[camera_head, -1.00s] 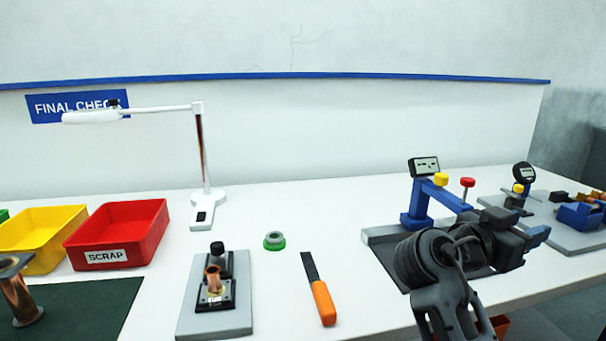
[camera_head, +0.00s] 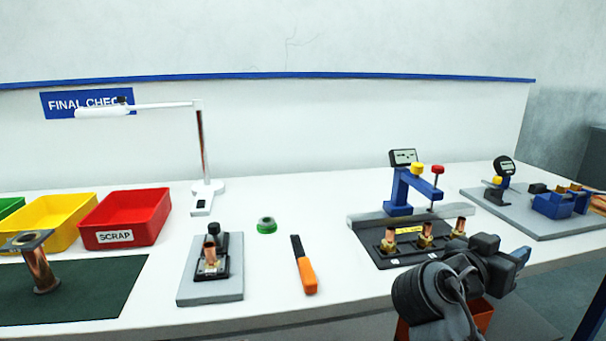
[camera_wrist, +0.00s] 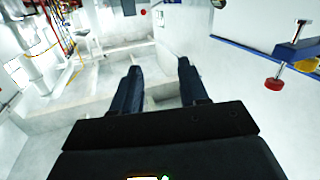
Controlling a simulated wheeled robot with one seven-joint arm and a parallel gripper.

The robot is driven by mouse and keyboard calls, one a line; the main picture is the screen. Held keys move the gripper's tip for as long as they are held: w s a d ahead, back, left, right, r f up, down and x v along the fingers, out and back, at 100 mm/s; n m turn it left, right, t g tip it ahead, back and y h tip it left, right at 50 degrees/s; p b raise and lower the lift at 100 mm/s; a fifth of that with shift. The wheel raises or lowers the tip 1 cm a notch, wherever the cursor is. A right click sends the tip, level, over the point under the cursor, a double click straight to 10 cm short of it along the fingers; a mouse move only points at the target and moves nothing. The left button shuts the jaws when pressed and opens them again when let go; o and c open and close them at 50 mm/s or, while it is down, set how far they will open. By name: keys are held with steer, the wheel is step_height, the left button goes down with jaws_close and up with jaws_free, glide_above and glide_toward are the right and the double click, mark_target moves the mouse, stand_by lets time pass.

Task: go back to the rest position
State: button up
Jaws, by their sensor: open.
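My gripper (camera_head: 520,264) is at the lower right in the head view, in front of the bench's front edge and pointing right. Its two dark blue fingers (camera_wrist: 158,88) stand apart in the wrist view, with nothing between them. The folded arm partly covers the front right corner of a dark plate (camera_head: 398,257). Several copper and brass fittings (camera_head: 425,235) stand upright on this plate.
A blue gauge stand (camera_head: 398,196) rises behind the plate. A grey board with a dial gauge (camera_head: 503,168) lies to the right. An orange-handled tool (camera_head: 306,276), a fixture with a copper part (camera_head: 211,262) and a red SCRAP bin (camera_head: 124,218) are further left. A red-orange container (camera_head: 478,318) is below the arm.

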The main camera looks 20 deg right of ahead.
steer(key=a+f+n+t+y, duration=0.5)
steer(key=a+f+n+t, duration=0.25)
steer(key=a+f, duration=0.45)
steer(key=s+a+f+n+t+y, duration=0.3)
steer(key=s+a+f+n+y, duration=0.3)
steer(key=s+a, duration=0.25)
steer(key=s+a+n+t+y, duration=0.1)
steer(key=s+a+y, duration=0.3)
steer(key=s+a, duration=0.45)
steer(key=s+d+r+n+t+y, duration=0.1)
steer(key=s+r+t+y, duration=0.1)
steer(key=s+r, duration=0.5)
steer(key=s, duration=0.3)
steer(key=shift+s, duration=0.35)
steer(key=shift+d, duration=0.1)
steer(key=shift+c, duration=0.2)
